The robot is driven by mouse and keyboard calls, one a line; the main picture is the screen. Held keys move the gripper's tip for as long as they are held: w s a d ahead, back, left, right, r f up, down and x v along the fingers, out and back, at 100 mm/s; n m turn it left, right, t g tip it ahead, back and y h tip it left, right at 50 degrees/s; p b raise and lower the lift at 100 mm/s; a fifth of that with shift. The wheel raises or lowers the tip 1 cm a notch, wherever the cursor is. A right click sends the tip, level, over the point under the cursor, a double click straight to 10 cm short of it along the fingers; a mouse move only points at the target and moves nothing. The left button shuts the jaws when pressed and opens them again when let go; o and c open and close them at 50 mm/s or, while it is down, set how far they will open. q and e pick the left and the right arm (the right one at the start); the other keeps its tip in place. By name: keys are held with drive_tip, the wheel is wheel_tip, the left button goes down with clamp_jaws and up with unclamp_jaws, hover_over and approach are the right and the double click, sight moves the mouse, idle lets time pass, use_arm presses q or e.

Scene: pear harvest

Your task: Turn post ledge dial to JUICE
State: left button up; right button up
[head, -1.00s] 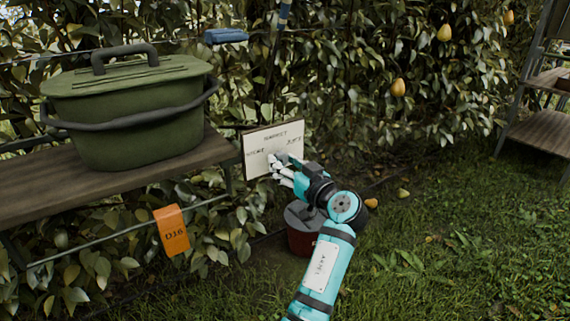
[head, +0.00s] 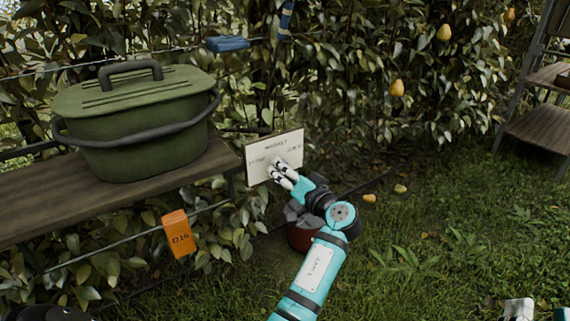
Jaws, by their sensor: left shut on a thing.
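A white dial board (head: 262,150) stands at the right end of the wooden ledge. It reads MARKET at the top, a word like STORE at the left and JUICE at the right. My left gripper (head: 283,172) is at the board's lower middle, its pale fingers shut on the dial. The fingers cover the dial, so its pointer direction cannot be read. Part of what looks like my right gripper (head: 519,309) shows at the bottom right corner, away from the board; its fingers are cut off by the frame edge.
A green lidded pot (head: 140,137) sits on the wooden ledge (head: 40,205). An orange D16 tag (head: 177,235) hangs below it. A dark red bucket (head: 300,237) stands behind my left arm. Pears hang in the hedge and lie on the grass. A shelf rack (head: 540,130) stands at right.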

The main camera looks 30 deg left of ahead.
wheel_tip(320, 180, down, 14)
drive_tip(key=d+g+h+p, duration=0.2)
drive_tip(key=g+h+p, duration=0.15)
drive_tip(key=g, duration=0.65)
drive_tip(key=s+d+f+g+h+p, duration=0.1)
drive_tip(key=s+d+f+g+p, duration=0.3)
drive_tip(key=s, duration=0.3)
drive_tip(key=s+d+f+g+h+p, duration=0.1)
drive_tip(key=s+f+g+h+p, duration=0.1)
drive_tip(key=s+f+g, duration=0.35)
use_arm(q)
drive_tip(key=shift+r+m+p, duration=0.15)
drive_tip(key=shift+m+p, duration=1.1)
drive_tip(key=shift+m, duration=2.85)
drive_tip(key=shift+r+m+p, duration=0.15)
drive_tip(key=shift+m+p, duration=1.1)
drive_tip(key=shift+m, duration=2.85)
use_arm(e)
drive_tip(key=s+f+g, duration=0.1)
drive_tip(key=s+f, duration=0.2)
drive_tip(key=f, duration=1.5)
drive_tip(key=shift+f+m, duration=0.15)
drive_tip(key=shift+m, duration=0.15)
drive_tip(key=shift+d+y, duration=0.1)
drive_tip(key=shift+y, duration=0.15)
